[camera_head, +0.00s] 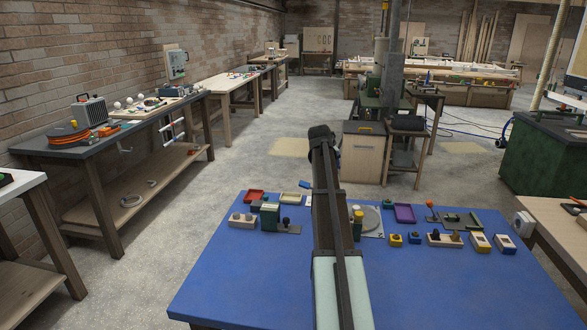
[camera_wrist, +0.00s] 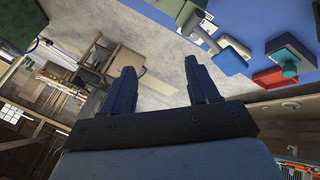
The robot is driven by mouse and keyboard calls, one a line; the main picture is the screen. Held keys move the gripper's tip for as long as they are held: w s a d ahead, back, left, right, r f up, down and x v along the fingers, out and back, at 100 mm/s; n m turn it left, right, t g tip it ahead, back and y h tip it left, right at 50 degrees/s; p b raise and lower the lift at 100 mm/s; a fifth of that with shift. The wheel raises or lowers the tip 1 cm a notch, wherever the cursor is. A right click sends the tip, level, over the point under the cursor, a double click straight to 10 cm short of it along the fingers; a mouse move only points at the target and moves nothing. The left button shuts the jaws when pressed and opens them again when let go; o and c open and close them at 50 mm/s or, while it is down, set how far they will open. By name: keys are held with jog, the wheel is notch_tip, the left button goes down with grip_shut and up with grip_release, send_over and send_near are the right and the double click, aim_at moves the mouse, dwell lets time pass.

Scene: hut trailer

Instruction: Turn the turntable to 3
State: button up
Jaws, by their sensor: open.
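The turntable (camera_head: 371,219) looks to be the grey disc on a pale plate at the middle of the blue table. My arm hides its left part, and no number on it can be read. A yellow and green upright piece (camera_head: 357,224) stands at its left edge, close to my arm. My gripper (camera_wrist: 159,78) shows in the wrist view with its two dark fingers apart and nothing between them. It points out over the floor, away from the turntable. I cannot make out the fingers in the head view.
The blue table (camera_head: 245,285) is bare at the front. Left of my arm stand a wooden block (camera_head: 242,221), a red tray (camera_head: 255,196) and a green block. Right of it are a purple tray (camera_head: 404,213), yellow blocks and several small fixtures. A cabinet (camera_head: 362,155) stands behind.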

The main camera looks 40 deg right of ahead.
jog(key=w+a+n, duration=0.1)
jog(key=w+a, duration=0.6)
jog(key=a, duration=0.3)
jog(key=shift+w+a+r+n+t+y, duration=0.2)
jog(key=shift+a+n+t+y, duration=0.1)
jog(key=shift+a+t, duration=0.1)
jog(key=s+d+f+m+g+y, duration=0.1)
jog(key=s+d+f+m, duration=0.1)
jog(key=s+d, duration=1.05)
jog(key=s+d+f+m+g, duration=0.1)
jog(key=s+d+f+m, duration=0.15)
jog(key=s+d, duration=1.05)
jog(key=n+t+y, duration=0.2)
jog(key=n+y, duration=0.3)
jog(key=n, duration=0.1)
send_near(356, 207)
jog(key=x, duration=0.8)
jog(key=shift+w+f, duration=0.25)
jog(key=shift+c, duration=0.4)
grip_shut()
